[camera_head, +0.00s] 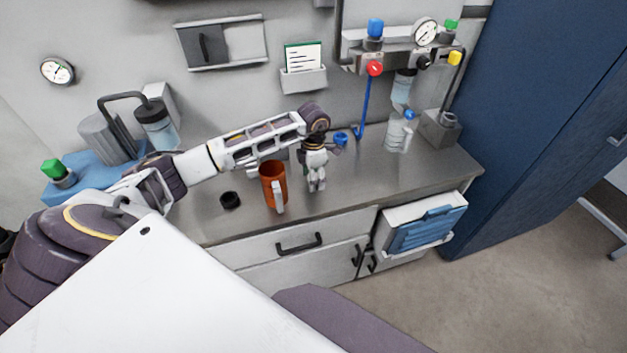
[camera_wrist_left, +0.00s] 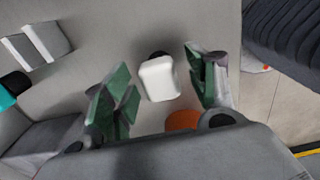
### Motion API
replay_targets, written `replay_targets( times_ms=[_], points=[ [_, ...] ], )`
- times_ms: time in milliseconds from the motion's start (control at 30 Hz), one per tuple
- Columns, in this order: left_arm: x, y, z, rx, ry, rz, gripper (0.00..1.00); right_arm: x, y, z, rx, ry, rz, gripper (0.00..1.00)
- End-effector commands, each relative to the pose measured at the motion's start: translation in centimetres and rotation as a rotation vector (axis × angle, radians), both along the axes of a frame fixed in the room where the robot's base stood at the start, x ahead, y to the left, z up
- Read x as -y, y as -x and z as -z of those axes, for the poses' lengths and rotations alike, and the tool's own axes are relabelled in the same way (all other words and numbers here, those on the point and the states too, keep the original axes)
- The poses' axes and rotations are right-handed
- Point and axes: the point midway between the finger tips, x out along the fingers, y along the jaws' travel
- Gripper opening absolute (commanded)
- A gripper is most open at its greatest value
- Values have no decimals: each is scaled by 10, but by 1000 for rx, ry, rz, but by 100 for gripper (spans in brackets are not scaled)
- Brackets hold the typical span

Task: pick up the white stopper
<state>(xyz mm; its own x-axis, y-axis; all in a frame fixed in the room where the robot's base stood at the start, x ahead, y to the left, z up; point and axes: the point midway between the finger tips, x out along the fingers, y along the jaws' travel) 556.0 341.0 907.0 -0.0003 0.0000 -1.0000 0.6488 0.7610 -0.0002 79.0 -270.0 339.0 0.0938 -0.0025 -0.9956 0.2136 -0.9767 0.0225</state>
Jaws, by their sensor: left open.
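The white stopper (camera_wrist_left: 158,80) shows in the left wrist view as a pale rounded block with a dark part behind its upper end. My left gripper (camera_wrist_left: 163,90) is open, with its green-padded fingers on either side of the stopper and a gap on each side. In the head view my left gripper (camera_head: 316,182) points down over the grey counter, right of the orange mug (camera_head: 268,186). I cannot make out the stopper there; the gripper seems to hide it. My right gripper is in neither view.
The mug, with a pale handle, stands close to the left gripper; its orange also shows in the wrist view (camera_wrist_left: 183,121). A black ring-like piece (camera_head: 230,200) lies left of it. A clear bottle (camera_head: 399,134) and blue hose (camera_head: 363,105) are at the right.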

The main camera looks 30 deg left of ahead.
Motion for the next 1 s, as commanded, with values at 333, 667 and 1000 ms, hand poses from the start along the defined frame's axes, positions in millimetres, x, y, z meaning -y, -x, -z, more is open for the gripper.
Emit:
replay_targets(
  times_ms=[333, 667, 1000],
  points=[
    [0, 0, 13, 0, 0, 1, 57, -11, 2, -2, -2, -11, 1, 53],
    [0, 0, 13, 0, 0, 0, 55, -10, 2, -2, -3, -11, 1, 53],
    [0, 0, 13, 0, 0, 0, 11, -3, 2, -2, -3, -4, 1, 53]
  ],
)
